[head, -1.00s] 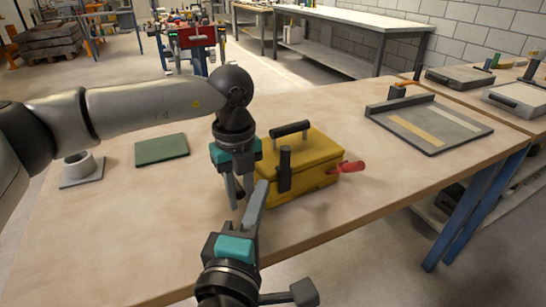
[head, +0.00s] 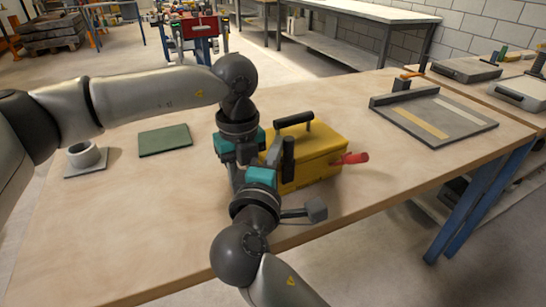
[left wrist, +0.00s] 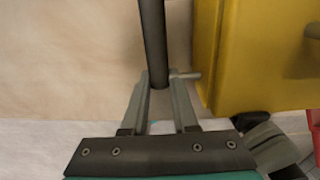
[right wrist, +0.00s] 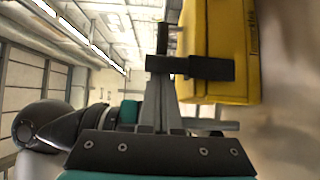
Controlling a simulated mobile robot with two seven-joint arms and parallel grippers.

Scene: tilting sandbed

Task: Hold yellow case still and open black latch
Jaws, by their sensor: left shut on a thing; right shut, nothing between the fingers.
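The yellow case (head: 318,158) stands on the workbench with a black handle on top and an upright black latch (head: 288,162) on its front. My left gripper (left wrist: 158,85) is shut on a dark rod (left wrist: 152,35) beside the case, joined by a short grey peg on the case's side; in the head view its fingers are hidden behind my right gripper. My right gripper (right wrist: 163,85) is shut and empty, its tips close to a black bar (right wrist: 205,67), seemingly the latch, in the right wrist view; I cannot tell whether they touch. In the head view its fingertips are hidden.
A red handle (head: 354,158) sticks out of the case's right side. A green mat (head: 165,140) and a grey ring on a plate (head: 84,157) lie at the left. A grey tray (head: 432,118) lies at the right. The bench front is mostly clear.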

